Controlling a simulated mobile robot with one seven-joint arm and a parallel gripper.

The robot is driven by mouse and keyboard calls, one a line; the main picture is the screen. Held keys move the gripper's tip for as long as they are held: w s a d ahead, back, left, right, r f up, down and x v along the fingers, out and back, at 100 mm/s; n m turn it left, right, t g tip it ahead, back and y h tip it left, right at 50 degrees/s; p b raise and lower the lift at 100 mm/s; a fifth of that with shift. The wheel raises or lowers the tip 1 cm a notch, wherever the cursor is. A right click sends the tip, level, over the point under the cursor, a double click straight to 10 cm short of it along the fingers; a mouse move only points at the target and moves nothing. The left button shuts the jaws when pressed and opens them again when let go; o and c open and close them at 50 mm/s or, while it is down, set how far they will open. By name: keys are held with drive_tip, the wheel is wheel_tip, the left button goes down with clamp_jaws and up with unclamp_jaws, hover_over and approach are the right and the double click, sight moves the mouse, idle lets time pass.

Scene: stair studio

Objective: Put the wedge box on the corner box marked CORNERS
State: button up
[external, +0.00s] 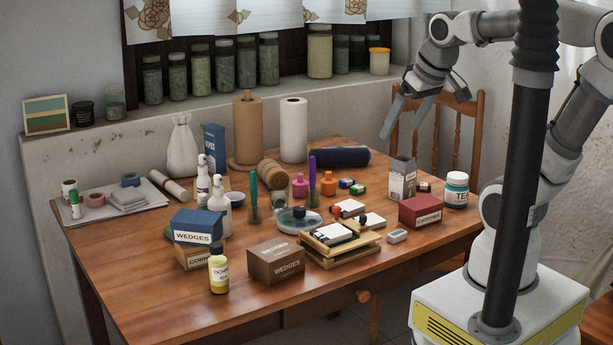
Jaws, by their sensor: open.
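A blue-lidded box marked WEDGES (197,226) rests on top of a brown corner box (200,257) at the table's front left. The lower box's label is partly hidden by a yellow-labelled bottle, but reads as CORNERS. My gripper (399,133) is open and empty, raised high over the back right of the table, far from these boxes.
The yellow bottle (218,270) stands close in front of the stack. A wooden tray of cards (340,245) lies right of the brown box. A red box (420,211) and a tea jar (455,190) stand at the right.

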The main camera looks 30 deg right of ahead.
drive_tip(key=shift+m, duration=0.6)
drive_tip(key=s, duration=0.1)
drive_tip(key=s+d+f, duration=0.1)
drive_tip(key=s, duration=0.1)
drive_tip(key=s+d, duration=0.1)
drive_tip(key=shift+s+f, duration=0.2)
drive_tip(key=shift+f, duration=0.15)
